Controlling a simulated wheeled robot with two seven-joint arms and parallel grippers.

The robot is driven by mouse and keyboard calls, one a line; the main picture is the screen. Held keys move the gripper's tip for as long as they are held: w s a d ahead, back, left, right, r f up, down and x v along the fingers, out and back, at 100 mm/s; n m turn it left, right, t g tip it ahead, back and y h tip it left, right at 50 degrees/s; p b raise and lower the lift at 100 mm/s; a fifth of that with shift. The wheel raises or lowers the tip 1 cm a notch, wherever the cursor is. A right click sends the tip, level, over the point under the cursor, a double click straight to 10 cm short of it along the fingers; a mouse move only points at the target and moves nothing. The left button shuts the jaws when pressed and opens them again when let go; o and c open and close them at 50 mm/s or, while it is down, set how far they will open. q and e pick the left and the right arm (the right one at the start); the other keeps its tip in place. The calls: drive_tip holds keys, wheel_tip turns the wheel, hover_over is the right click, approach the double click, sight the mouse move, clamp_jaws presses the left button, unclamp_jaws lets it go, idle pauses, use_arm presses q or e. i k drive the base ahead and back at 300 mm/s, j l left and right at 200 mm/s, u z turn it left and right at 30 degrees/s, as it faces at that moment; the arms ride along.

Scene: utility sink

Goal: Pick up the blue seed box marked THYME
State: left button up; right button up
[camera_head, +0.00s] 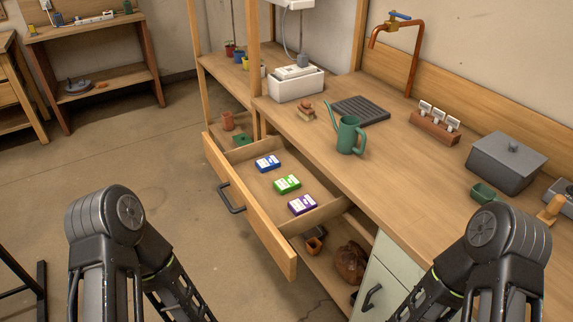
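A blue seed box (268,163) lies flat in the open wooden drawer (262,228), at the far end of a row of three boxes. A green box (287,184) lies in the middle and a purple box (302,205) nearest. The print on the boxes is too small to read. My two arms come in from the bottom left and bottom right, well apart from the drawer. Both of my grippers are outside the picture.
The wooden counter (402,185) above the drawer holds a green watering can (350,135), a dark ribbed tray (360,109), a grey lidded box (506,162) and a white bin (296,86). The drawer's dark handle (230,198) faces left. Open floor lies left of the drawer.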

sight(264, 165)
drive_tip(key=z, duration=1.85)
drive_tip(key=k+j, duration=0.15)
drive_tip(key=j, duration=0.25)
drive_tip(key=k+j, duration=0.1)
drive_tip(key=j, duration=0.25)
drive_tip(key=k+j, duration=0.15)
drive_tip(key=j, duration=0.25)
drive_tip(key=k+j, duration=0.15)
drive_tip(key=j, duration=0.2)
drive_tip(key=k+j, duration=0.1)
drive_tip(key=j, duration=0.3)
